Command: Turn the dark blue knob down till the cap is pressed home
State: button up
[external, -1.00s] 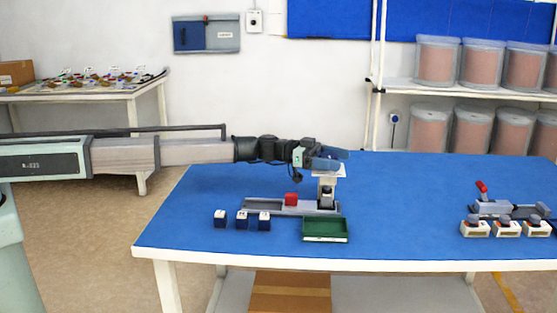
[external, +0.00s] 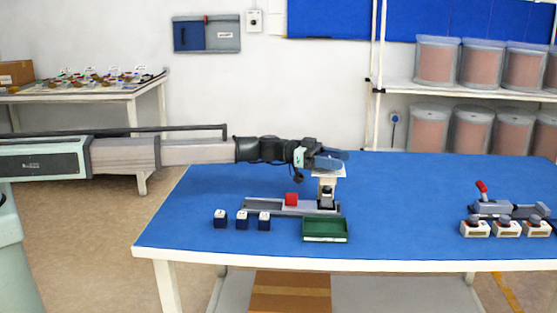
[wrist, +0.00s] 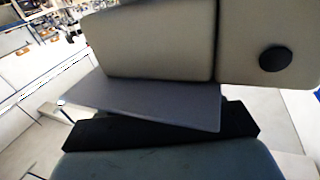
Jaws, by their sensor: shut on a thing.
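A small upright press (external: 326,192) stands at the right end of a grey rail fixture (external: 265,206) on the blue table. The dark blue knob (external: 338,154) is at its top, above a pale plate (external: 328,173). My gripper (external: 322,160) reaches in from the left at knob height and is shut on the knob, which it partly covers. In the wrist view, pale blocks, a grey flat bar (wrist: 150,98) and a black strip fill the near field; I cannot tell the jaws from the knob there. The cap and its seating under the press cannot be made out.
Several blue-and-white cubes (external: 242,219) stand in front, left of a green tray (external: 325,230). A red-handled clamp fixture (external: 492,207) and white blocks are at the right. The table between is clear.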

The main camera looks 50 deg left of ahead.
jog(key=shift+g, duration=0.3)
jog(key=m+g+h, duration=0.1)
jog(key=m+g, duration=0.1)
jog(key=g, duration=0.1)
jog(key=shift+m+g, duration=0.3)
jog(key=shift+m, duration=0.1)
jog(key=shift+s+m+g+h, duration=0.2)
jog(key=shift+m+g, duration=0.5)
jog(key=shift+g, duration=0.4)
jog(key=shift+s+m+g+h, duration=0.1)
jog(key=shift+s+m+g, duration=0.1)
jog(key=shift+m+g, duration=0.7)
jog(key=shift+s+g, duration=0.1)
jog(key=shift+g, duration=0.2)
jog(key=o, duration=1)
jog(key=a, duration=0.9)
jog(key=w+a, duration=0.1)
jog(key=a, duration=0.3)
jog(key=shift+a, duration=0.35)
jog(key=shift+d, duration=0.1)
